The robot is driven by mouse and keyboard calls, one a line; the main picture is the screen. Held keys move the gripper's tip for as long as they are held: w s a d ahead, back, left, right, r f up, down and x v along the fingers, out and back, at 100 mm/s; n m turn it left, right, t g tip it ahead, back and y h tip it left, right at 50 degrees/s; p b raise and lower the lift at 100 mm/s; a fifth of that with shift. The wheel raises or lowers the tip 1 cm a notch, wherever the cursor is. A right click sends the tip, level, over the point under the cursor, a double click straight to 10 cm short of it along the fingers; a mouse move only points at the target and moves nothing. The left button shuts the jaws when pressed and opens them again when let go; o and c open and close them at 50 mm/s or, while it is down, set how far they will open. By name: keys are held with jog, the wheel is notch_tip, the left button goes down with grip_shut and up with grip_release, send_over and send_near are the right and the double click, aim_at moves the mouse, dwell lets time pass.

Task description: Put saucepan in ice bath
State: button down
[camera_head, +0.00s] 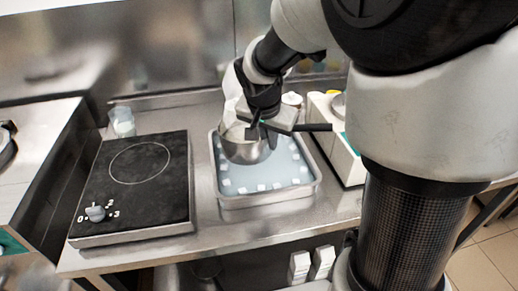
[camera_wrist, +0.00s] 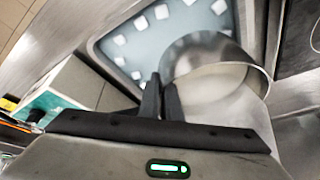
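The saucepan (camera_head: 243,150) is a small steel pan with pale, creamy contents. In the head view it appears over the left rear part of the ice bath (camera_head: 252,200), a steel tray of blue water with white ice cubes. I cannot tell whether its base touches the water. My gripper (camera_head: 262,130) is at the pan's right side. In the wrist view the two dark fingertips (camera_wrist: 161,95) are close together at the edge of the saucepan (camera_wrist: 210,75), and they appear shut on it. The exact grasp and the handle are hard to make out. The ice bath (camera_wrist: 93,45) lies behind the pan there.
A black hotplate (camera_head: 145,185) with a knob stands left of the bath, its ring empty. A clear cup (camera_head: 122,122) stands behind the hotplate. A white box-like device (camera_head: 335,140) stands close to the bath's right. Narrow bare steel counter (camera_head: 210,235) lies in front.

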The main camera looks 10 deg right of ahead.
jog(key=shift+d, duration=0.1)
notch_tip(320, 180, down, 10)
jog(key=shift+r+b, duration=0.1)
jog(key=shift+b, duration=0.75)
jog(key=shift+f, duration=0.2)
jog(key=c, duration=2)
grip_release()
